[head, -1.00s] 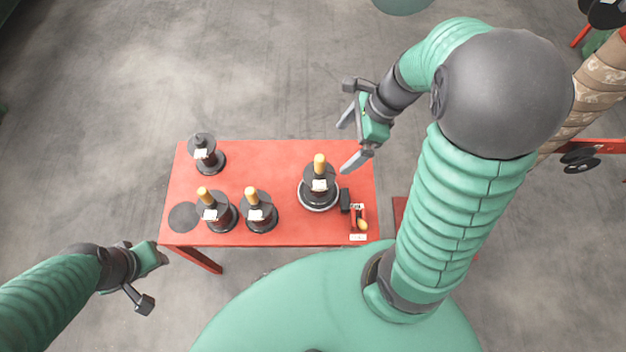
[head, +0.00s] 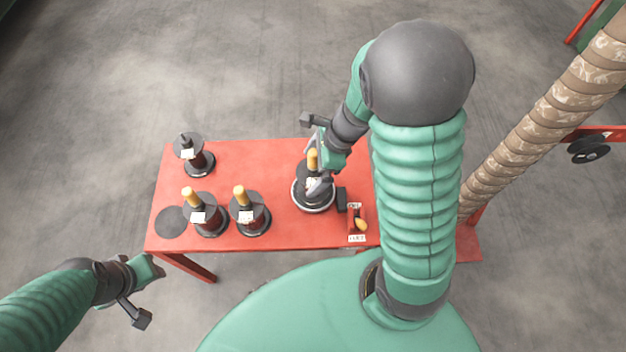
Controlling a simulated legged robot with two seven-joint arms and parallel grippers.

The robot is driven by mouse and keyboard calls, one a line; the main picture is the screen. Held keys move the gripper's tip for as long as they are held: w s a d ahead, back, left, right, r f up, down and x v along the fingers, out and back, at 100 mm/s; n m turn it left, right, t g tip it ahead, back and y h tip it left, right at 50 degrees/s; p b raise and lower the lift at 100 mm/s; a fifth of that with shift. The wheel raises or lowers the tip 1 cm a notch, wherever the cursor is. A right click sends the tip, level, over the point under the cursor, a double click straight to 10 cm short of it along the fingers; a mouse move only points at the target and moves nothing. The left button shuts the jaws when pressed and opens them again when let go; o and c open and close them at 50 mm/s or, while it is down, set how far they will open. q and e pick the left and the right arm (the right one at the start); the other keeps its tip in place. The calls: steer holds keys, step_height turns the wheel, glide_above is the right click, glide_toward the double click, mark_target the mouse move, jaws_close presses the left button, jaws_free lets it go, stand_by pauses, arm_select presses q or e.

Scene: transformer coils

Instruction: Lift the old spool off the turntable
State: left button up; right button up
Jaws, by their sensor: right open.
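The old spool (head: 311,184), dark with a white label and a yellow top peg, stands upright on the round turntable (head: 313,208) with a pale rim, at the right part of the red table. My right gripper (head: 316,168) is open around or close beside the spool's upper part and partly hides it. I cannot tell whether its fingers touch it. My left gripper (head: 145,292) is off the table's front left, away from the spools; its jaw state is unclear.
Two yellow-pegged spools (head: 205,216) (head: 250,214) and one black-pegged spool (head: 194,156) stand on the red table (head: 250,165). A dark round spot (head: 172,221) at front left is empty. A small control box (head: 356,222) sits beside the turntable. A brown wrapped column (head: 550,120) rises at right.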

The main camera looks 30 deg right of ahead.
steer(key=c, duration=1.9)
steer(key=shift+r, duration=0.1)
